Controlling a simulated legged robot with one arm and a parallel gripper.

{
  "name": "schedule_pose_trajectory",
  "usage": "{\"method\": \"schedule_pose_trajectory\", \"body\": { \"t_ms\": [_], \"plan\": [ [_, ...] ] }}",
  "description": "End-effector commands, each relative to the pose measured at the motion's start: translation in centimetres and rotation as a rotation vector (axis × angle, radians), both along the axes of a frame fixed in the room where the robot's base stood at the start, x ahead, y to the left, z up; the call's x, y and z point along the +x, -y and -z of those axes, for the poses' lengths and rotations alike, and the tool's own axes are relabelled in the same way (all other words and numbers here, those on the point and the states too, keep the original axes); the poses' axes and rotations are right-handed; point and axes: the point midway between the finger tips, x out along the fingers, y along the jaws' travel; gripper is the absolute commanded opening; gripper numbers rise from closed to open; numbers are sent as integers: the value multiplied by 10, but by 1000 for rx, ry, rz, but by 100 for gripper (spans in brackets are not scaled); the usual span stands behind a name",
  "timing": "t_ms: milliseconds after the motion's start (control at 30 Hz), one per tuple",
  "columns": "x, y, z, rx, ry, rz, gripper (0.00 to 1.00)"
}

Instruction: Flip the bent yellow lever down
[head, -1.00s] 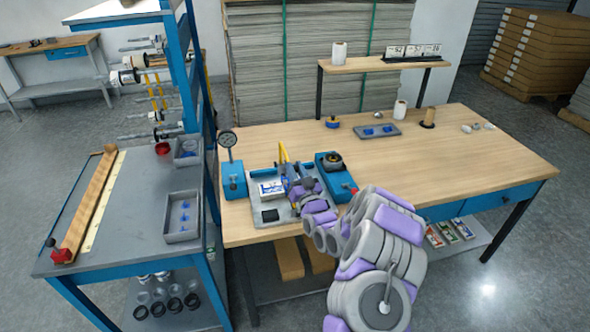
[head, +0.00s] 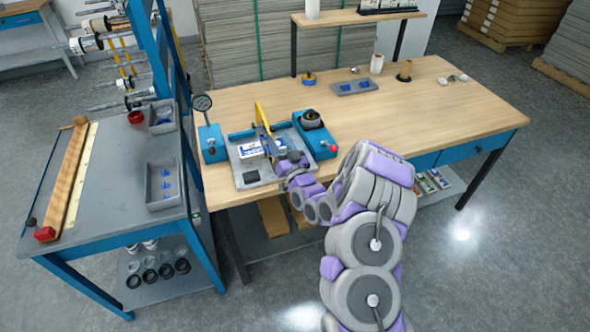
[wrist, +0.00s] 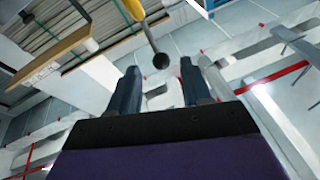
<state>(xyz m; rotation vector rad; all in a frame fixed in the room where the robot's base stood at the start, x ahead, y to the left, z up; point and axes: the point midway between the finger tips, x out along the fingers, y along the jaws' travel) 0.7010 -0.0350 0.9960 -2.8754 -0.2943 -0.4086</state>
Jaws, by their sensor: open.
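The bent yellow lever (head: 262,118) stands up from the grey fixture tray (head: 240,176) on the wooden table in the head view. In the wrist view the yellow lever (wrist: 137,12) comes down from the top, with a grey rod ending in a dark ball knob (wrist: 161,61). My gripper (head: 272,140) is at the lever in the head view, and its tips are hard to make out there. In the wrist view my gripper (wrist: 158,80) is open, its two dark fingers apart. The knob shows between and just beyond the fingertips, with no clear contact.
A blue unit with a black knob (head: 316,135) stands right of the tray, and a dial gauge on a blue block (head: 212,145) stands left. A white and blue pack (head: 250,150) lies in the tray. The table's right side (head: 440,120) is mostly clear.

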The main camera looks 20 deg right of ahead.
Motion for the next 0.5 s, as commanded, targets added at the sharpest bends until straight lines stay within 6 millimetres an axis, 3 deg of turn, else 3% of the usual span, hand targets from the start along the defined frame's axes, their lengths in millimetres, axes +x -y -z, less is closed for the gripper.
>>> {"method": "schedule_pose_trajectory", "body": {
  "t_ms": [500],
  "plan": [
    [-79, 15, 27, 1, -8, 1, 48]
  ]
}}
